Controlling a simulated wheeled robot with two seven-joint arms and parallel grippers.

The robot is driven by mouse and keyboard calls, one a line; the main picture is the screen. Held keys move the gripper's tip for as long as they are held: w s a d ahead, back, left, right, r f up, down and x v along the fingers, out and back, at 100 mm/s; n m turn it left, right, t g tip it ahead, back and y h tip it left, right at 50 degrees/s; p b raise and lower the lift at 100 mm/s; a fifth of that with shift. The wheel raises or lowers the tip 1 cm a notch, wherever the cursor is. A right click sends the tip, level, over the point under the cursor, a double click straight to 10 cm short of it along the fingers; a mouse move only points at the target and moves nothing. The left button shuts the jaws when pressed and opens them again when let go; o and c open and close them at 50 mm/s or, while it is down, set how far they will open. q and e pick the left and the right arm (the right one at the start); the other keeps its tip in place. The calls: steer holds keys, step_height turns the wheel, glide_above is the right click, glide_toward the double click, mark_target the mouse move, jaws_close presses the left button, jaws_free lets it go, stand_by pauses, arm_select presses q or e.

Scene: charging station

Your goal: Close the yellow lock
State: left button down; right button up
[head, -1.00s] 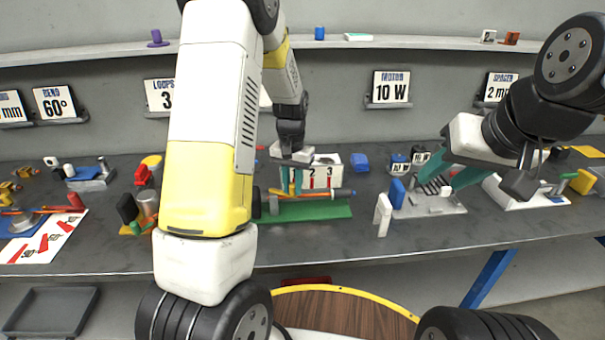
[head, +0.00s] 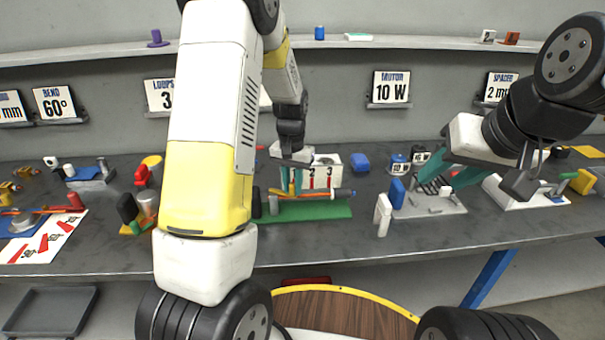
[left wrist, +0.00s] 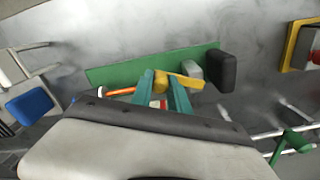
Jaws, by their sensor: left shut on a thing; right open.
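The yellow lock (left wrist: 185,83) is a small yellow lever with a rounded end on the green board (left wrist: 120,70) in the left wrist view. My left gripper (left wrist: 161,84) is shut on its rounded end, one teal finger on each side. In the head view the left gripper (head: 291,184) reaches down over the green board (head: 320,211), and its fingers hide most of the lock. An orange rod (left wrist: 118,92) lies beside the fingers on the board. My right gripper (head: 447,180) is open and empty above a grey fixture plate.
A white numbered block (head: 326,172) stands behind the left gripper. Dark and grey blocks (left wrist: 222,70) stand at one end of the green board. A blue block (head: 397,190) and a white upright piece (head: 383,214) stand near the right gripper. Bare bench lies in front of the board.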

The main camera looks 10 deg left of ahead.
stand_by(0.6)
arm_select(q)
steer(key=s+a+m, duration=0.4)
steer(key=s+m, duration=0.1)
steer(key=m, duration=0.8)
steer(key=shift+a, duration=0.25)
stand_by(0.3)
steer(key=c, duration=1.3)
jaws_free()
steer(key=shift+o, duration=0.2)
